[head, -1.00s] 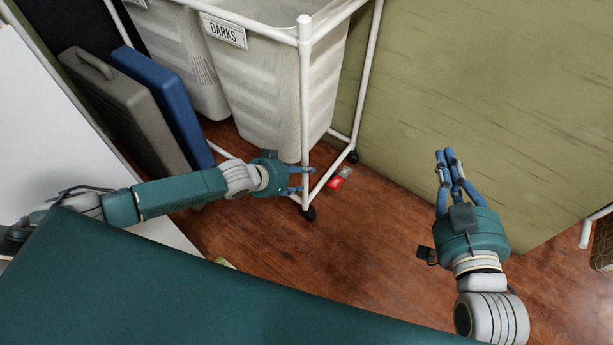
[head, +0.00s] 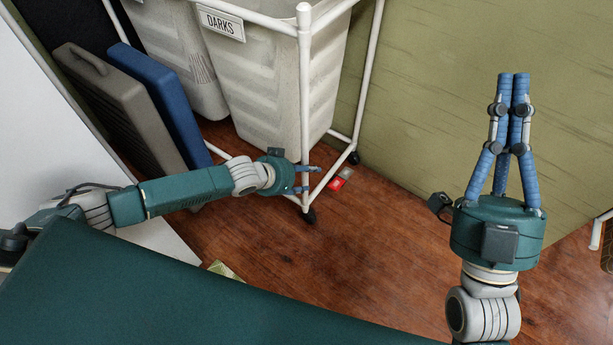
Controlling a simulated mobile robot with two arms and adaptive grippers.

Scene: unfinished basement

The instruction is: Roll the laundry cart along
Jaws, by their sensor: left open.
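The laundry cart has a white tube frame (head: 305,90) and pale fabric bags (head: 265,85), one with a DARKS label (head: 221,24). It stands at the upper left of the middle, on small black casters (head: 309,215). My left gripper (head: 312,179) is open at the cart's near corner post, low down, with its fingers on either side of the post. Whether they touch it I cannot tell. My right gripper (head: 513,78) is raised at the right, away from the cart, empty, with its blue fingertips together.
A grey case (head: 120,105) and a blue case (head: 160,100) lean left of the cart. A greenish wall panel (head: 440,90) stands behind to the right. Small red and grey items (head: 336,184) lie by the post. Wooden floor (head: 370,255) is clear in the middle.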

